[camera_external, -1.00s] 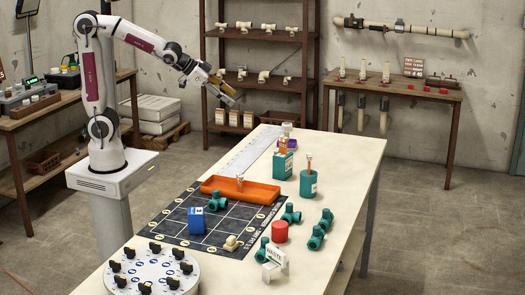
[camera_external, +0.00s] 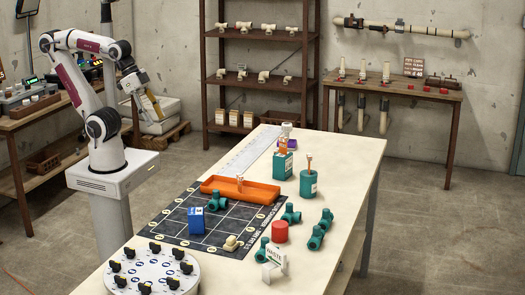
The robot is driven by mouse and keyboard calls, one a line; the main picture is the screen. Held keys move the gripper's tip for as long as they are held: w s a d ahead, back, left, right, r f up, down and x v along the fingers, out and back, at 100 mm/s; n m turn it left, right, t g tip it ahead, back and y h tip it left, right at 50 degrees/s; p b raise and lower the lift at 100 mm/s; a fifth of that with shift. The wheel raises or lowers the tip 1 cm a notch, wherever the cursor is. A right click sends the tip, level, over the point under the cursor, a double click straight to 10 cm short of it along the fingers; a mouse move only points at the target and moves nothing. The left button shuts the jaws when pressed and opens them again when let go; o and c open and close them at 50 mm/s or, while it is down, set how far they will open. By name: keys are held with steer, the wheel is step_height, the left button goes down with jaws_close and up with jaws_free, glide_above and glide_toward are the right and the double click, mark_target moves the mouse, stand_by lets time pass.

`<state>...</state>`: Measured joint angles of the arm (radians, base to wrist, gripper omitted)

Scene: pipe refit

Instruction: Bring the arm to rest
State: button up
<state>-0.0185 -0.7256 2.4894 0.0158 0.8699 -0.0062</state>
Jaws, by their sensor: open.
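My gripper (camera_external: 152,108) hangs at the end of my bent arm, above and behind my white base, in front of the pale boxes by the back wall. It points down and to the right. It is open, and I see nothing held in it. It is clear of the work table (camera_external: 345,165), off its far left edge.
The table holds an orange tray (camera_external: 262,194), a black grid mat (camera_external: 168,226), a blue box (camera_external: 196,220), several green fittings (camera_external: 316,238), a red cylinder (camera_external: 280,232) and a white round dial plate (camera_external: 150,275). A wooden side bench (camera_external: 50,110) stands left of my base.

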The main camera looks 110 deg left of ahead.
steer(key=shift+s+d+f, duration=0.2)
steer(key=shift+s+d, duration=0.2)
steer(key=shift+s, duration=0.15)
